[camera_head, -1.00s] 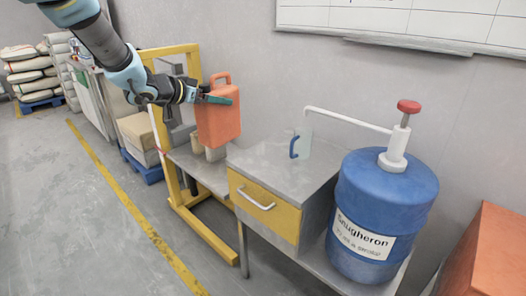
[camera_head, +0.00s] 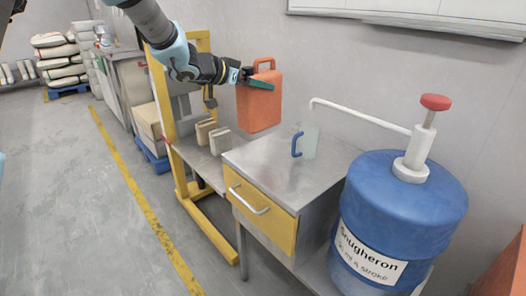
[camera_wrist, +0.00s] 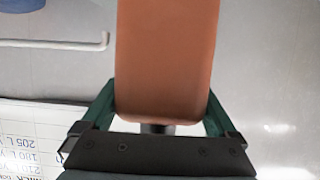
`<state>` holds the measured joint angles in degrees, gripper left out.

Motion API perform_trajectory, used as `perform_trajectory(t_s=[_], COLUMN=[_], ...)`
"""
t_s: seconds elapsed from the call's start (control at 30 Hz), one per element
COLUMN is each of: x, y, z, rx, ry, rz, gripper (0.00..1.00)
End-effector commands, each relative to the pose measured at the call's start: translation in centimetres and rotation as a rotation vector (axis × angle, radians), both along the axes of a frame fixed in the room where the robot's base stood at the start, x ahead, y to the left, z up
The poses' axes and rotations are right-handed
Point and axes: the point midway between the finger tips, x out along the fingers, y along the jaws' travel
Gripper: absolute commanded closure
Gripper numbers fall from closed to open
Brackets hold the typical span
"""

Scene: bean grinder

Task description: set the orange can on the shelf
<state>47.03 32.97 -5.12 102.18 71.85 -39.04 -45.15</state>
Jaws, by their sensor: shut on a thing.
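The orange can (camera_head: 259,103), a jerrycan with a handle on top, hangs upright in the air in the head view. My gripper (camera_head: 258,83) is shut on it near its upper part. In the wrist view the can (camera_wrist: 168,55) fills the space between the green fingers (camera_wrist: 160,112). Below and left of it in the head view is a low metal shelf (camera_head: 187,152) beside a yellow frame. The can appears above the back left part of the drawer cabinet, apart from any surface; its exact depth is hard to tell.
Two beige blocks (camera_head: 219,141) stand on the low shelf. The drawer cabinet (camera_head: 262,158) carries a clear jug with a blue handle (camera_head: 297,145). A blue pump drum (camera_head: 398,210) stands at right. The yellow frame (camera_head: 162,100) rises beside my arm.

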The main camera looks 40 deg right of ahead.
Motion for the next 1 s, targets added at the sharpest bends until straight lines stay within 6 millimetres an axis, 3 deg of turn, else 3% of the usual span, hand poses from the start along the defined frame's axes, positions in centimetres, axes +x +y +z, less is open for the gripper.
perform_trajectory(t_s=[0.3,0.8,1.0], x=[0.0,0.0,0.0], y=[0.0,0.0,0.0], z=[-5.1,-9.7,-9.8], rx=[0.000,-0.001,-0.003], ry=[0.002,0.000,-0.001], rz=[-0.001,-0.001,0.000], gripper=[1.00,1.00,1.00])
